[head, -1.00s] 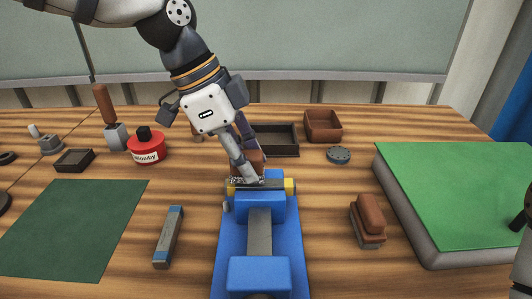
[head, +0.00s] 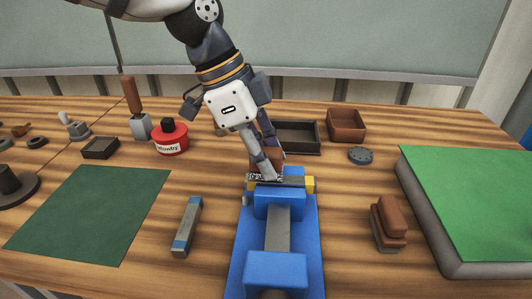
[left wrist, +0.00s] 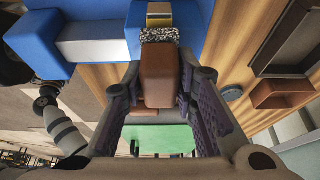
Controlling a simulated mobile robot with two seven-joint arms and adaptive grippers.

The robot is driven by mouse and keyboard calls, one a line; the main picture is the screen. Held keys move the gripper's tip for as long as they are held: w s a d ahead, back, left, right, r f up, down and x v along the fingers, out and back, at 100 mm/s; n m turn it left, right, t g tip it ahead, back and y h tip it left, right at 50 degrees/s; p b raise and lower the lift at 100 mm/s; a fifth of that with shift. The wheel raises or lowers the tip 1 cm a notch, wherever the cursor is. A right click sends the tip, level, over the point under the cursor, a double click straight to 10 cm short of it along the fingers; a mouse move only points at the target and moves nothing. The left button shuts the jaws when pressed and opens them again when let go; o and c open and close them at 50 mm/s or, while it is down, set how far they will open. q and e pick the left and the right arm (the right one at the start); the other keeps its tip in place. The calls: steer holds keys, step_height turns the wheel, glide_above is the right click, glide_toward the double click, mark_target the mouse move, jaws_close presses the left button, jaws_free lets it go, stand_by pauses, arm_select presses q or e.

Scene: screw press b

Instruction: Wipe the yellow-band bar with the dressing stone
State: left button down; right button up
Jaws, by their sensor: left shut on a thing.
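The yellow-band bar (head: 296,182) lies crosswise in the blue vise (head: 280,203), with a yellow band at its right end. A speckled dark-and-white patch shows on its top left of the middle. My left gripper (head: 267,172) points down at the bar and is shut on a brown block, seemingly the dressing stone (head: 268,157). In the left wrist view the stone (left wrist: 158,76) sits between the fingers, its end at the speckled patch (left wrist: 159,35). Whether it touches the bar is hidden. My right gripper is not in view.
A blue-ended bar (head: 187,227) lies left of the vise, near a green mat (head: 90,212). A brown block (head: 388,222) and a green-topped slab (head: 475,190) are to the right. A red tin (head: 171,140), a dark tray (head: 295,137) and a brown box (head: 346,124) stand behind.

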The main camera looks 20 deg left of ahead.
mark_target(300, 181)
arm_select(q)
steer(key=shift+f, duration=0.4)
steer(key=shift+w+d+f, duration=0.1)
steer(key=shift+w+d, duration=0.1)
steer(key=shift+d, duration=0.5)
steer(key=shift+w+d+f, duration=0.1)
steer(key=shift+w+d, duration=0.05)
steer(key=shift+d, duration=0.6)
steer(key=shift+w+d+f, duration=0.1)
steer(key=shift+w+d, duration=0.1)
steer(key=shift+d, duration=0.5)
steer(key=shift+r, duration=0.1)
steer(key=shift+r, duration=0.75)
steer(key=shift+a, duration=0.1)
steer(key=a, duration=0.2)
steer(key=s+a, duration=0.1)
steer(key=a, duration=0.1)
steer(key=shift+s+a, duration=0.1)
